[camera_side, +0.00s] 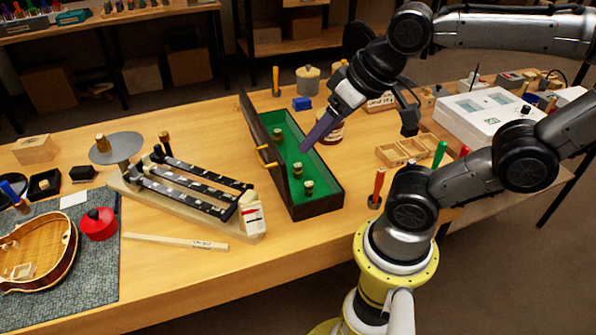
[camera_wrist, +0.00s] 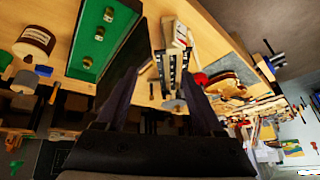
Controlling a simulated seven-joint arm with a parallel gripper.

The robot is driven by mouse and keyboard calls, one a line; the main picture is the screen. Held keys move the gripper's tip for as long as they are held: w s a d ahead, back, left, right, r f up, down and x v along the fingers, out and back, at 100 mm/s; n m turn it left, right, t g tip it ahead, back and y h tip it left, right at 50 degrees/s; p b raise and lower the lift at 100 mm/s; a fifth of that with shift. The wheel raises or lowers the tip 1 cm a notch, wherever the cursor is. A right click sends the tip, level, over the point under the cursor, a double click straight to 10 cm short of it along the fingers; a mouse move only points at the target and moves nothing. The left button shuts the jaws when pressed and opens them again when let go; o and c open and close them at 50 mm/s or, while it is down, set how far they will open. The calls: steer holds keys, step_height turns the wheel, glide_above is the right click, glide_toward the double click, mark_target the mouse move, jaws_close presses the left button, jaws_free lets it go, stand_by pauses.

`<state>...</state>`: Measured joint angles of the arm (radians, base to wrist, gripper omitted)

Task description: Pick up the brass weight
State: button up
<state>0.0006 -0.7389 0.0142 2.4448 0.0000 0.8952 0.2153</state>
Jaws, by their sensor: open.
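Three small brass weights stand upright in a long green-lined case (camera_side: 326,198): one at the far end (camera_side: 277,135), one in the middle (camera_side: 298,170) and one toward the near end (camera_side: 308,187). Another brass weight (camera_side: 102,142) stands on a round grey pan (camera_side: 117,151). My gripper (camera_side: 304,149) points down at a slant over the case, between the far and middle weights. Its height above the lining is unclear. In the wrist view my gripper (camera_wrist: 160,88) has its fingers apart and nothing between them; the green lining (camera_wrist: 92,48) with the weights lies to the left.
The case's dark lid (camera_side: 256,125) stands raised on its left side. A balance (camera_side: 190,185) with dark beams is left of it. A wooden tray (camera_side: 408,150) and screwdrivers are at right.

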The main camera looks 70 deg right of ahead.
steer(key=w+d+m+g, duration=0.1)
steer(key=w+d+m, duration=0.2)
steer(key=w+m, duration=0.3)
steer(key=m+g, duration=0.5)
steer(key=m, duration=0.3)
glide_above(298, 165)
step_height(298, 165, down, 14)
step_height(298, 165, down, 13)
steer(key=shift+a+f, duration=0.1)
steer(key=shift+f, duration=0.05)
jaws_close()
